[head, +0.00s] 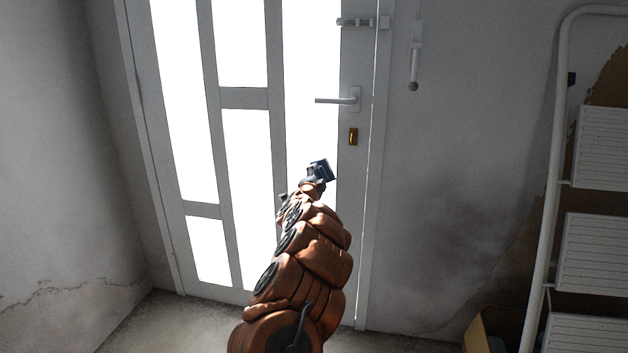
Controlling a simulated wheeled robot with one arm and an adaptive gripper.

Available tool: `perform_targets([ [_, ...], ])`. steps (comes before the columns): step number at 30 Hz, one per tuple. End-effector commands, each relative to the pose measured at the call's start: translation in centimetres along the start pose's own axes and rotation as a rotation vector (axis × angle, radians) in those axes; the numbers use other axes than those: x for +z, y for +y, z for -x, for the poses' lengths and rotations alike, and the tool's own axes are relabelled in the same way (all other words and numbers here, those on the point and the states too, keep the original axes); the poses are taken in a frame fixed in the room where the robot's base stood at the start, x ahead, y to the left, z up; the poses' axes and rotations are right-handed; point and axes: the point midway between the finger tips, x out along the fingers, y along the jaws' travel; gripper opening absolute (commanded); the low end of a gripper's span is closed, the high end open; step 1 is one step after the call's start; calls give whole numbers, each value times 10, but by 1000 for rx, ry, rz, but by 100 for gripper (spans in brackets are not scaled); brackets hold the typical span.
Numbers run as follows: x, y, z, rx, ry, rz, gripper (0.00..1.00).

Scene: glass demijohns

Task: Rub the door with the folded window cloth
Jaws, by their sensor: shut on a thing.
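The door (230,98) is grey-white with bright glazed panes and stands upright ahead, shut in its frame. My gripper (316,176) is at the far end of my arm, in front of the door's right-hand pane, below the handle. It is shut on a small dark blue piece, the folded window cloth (322,167). My arm hides most of the fingers. I cannot tell whether the cloth touches the door or is a little apart from it.
The door has a lever handle (338,100), a brass lock plate (353,136) and a bolt (355,22). A white step ladder (548,215) stands at the right, with an open cardboard box (478,332) at its foot. Bare floor (165,325) lies at lower left.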

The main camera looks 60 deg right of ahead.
Motion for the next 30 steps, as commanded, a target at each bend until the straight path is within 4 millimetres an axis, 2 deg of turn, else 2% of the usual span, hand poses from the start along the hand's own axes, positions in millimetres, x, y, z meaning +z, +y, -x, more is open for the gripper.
perform_targets([
  [1, 0, 0, -1, -3, 2, 1, 34],
  [2, 0, -1, -2, -2, 1, 1, 29],
  [21, 35, -17, 1, 0, -2, 2, 29],
  [30, 37, -17, 1, -1, -1, 0, 29],
])
